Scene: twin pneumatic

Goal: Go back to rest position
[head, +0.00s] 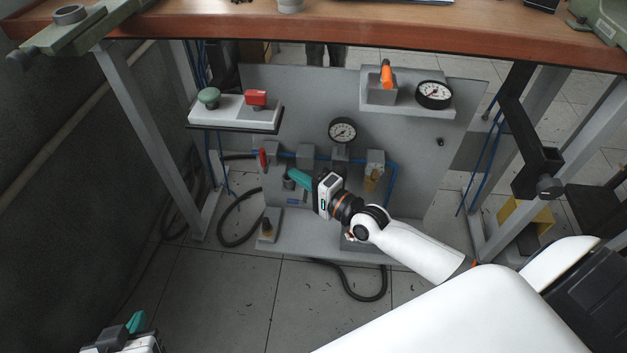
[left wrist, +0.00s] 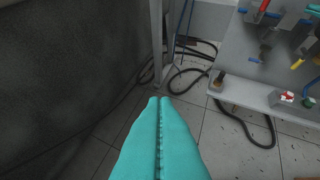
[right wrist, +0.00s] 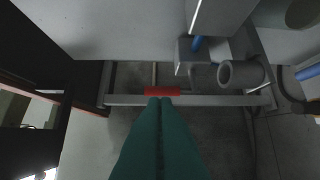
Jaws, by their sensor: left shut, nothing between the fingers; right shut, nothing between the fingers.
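My right gripper (head: 291,176) reaches in from the right to the lower part of the grey panel (head: 285,88). Its teal fingers are shut and empty, pointing left towards a red handle (head: 262,158). In the right wrist view the shut fingertips (right wrist: 159,101) lie just in front of a red bar (right wrist: 162,91); I cannot tell whether they touch it. My left gripper (head: 136,322) is low at the bottom left, away from the panel. Its teal fingers (left wrist: 159,101) are shut with nothing between them, over the tiled floor.
A wooden worktop (head: 330,25) spans above the panel. A black hose (head: 365,297) lies on the floor. The floor at front left is clear.

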